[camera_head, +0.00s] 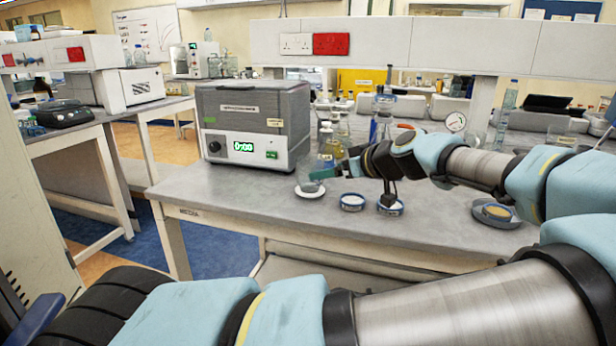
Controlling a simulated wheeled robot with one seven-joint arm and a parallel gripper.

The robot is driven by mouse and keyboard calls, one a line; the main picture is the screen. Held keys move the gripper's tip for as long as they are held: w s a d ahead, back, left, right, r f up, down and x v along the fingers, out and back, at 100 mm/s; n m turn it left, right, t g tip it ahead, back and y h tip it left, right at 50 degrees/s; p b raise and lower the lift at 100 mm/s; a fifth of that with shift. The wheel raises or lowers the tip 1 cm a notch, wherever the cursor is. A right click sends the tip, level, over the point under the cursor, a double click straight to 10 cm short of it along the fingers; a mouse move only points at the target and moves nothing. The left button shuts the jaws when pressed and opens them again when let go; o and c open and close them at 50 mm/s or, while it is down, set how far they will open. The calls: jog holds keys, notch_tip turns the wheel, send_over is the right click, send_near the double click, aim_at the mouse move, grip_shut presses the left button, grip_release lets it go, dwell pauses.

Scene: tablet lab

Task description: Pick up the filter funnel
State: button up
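What may be the filter funnel is a small clear glass piece (305,176) with a white round base (310,191).
Two blue-rimmed round dishes (352,201) (390,207) stand near the front edge of the bench (250,200). A grey dish with yellow contents (495,212) lies farther right. The boxy unit with a green display (252,125) stands left. Glassware (333,146) crowds behind my gripper.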

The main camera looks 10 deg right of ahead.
jog(key=x, duration=0.4)
jog(key=shift+p, duration=0.35)
jog(key=p+x, duration=0.2)
jog(key=x, duration=0.2)
jog(key=shift+w+a+r, duration=0.1)
jog(key=shift+w+r, duration=0.05)
jog(key=shift+w, duration=0.05)
jog(key=shift+w+a+f, duration=0.15)
jog(key=shift+w+f, duration=0.2)
jog(key=shift+w, duration=0.05)
jog(key=c, duration=1)
